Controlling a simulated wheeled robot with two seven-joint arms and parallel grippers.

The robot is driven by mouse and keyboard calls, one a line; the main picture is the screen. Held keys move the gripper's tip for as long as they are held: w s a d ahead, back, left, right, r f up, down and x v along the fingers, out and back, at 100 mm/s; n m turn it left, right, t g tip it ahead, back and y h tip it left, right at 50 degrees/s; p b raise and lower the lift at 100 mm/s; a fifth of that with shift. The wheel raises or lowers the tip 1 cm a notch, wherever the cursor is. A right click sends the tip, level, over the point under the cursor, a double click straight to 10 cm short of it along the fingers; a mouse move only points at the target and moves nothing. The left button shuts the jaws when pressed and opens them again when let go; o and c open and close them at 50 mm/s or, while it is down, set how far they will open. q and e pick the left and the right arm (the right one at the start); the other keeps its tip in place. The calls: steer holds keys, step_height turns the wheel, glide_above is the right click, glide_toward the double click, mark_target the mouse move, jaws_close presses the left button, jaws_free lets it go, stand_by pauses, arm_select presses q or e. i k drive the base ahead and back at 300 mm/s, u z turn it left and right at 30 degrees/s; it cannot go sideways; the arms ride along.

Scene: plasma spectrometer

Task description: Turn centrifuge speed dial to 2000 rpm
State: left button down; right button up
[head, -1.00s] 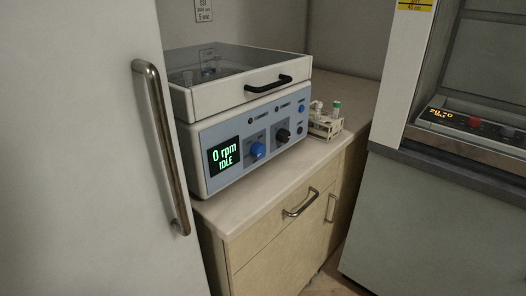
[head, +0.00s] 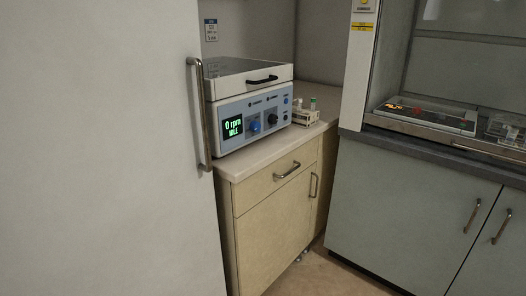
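The centrifuge (head: 250,106) stands on a cabinet counter in the middle of the head view, with its lid (head: 246,80) down. Its display (head: 233,126) reads 0 rpm and IDLE in green. A blue dial (head: 254,126) sits just right of the display, and a black dial (head: 272,119) sits to the right of that. The labels and scale marks at the dials are too small to read. Neither of my grippers is in the view.
A tall pale door (head: 105,150) with a long metal handle (head: 199,115) fills the left and overlaps the centrifuge's left edge. A tube rack (head: 306,117) stands right of the centrifuge. A fume hood bench (head: 420,147) stands at right. Some floor (head: 318,274) shows free in front.

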mark_target(255, 126)
steer(key=z, duration=0.8)
steer(key=i, duration=1.1)
steer(key=u, duration=0.4)
